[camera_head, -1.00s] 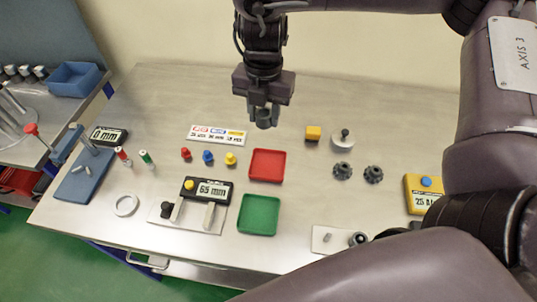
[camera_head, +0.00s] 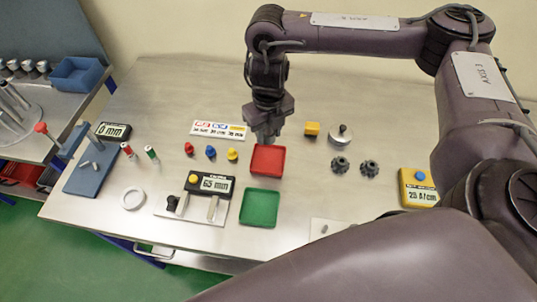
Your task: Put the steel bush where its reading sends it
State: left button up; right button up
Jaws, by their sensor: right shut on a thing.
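My right gripper (camera_head: 268,136) points down over the back edge of the red tray (camera_head: 267,160). It is shut on a small grey piece, which looks like the steel bush. The piece is mostly hidden by the fingers now, and I cannot tell whether it touches the tray. The green tray (camera_head: 259,208) is empty, in front of the red one. A gauge (camera_head: 211,184) with two upright pale jaws reads about 65 mm. A card (camera_head: 218,130) with red, blue and yellow labels lies at the back; its small print is unreadable. My left gripper is not in view.
Red, blue and yellow pegs (camera_head: 210,152) stand left of the red tray. A white ring (camera_head: 132,198) and a blue stand (camera_head: 92,165) with a 0 mm display are at left. Two dark knobbed parts (camera_head: 340,166) and a yellow meter (camera_head: 418,188) are at right.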

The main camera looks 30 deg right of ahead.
jog(key=b, duration=0.1)
send_over(268, 161)
notch_tip(268, 161, down, 7)
jog(key=shift+r, duration=0.2)
notch_tip(268, 161, down, 2)
jog(key=shift+f+b, duration=0.15)
jog(key=shift+b, duration=0.3)
jog(key=shift+d+f, duration=0.1)
jog(key=shift+f, duration=0.4)
jog(key=shift+f, duration=0.2)
jog(key=o, duration=1.2)
jog(key=shift+r, duration=0.1)
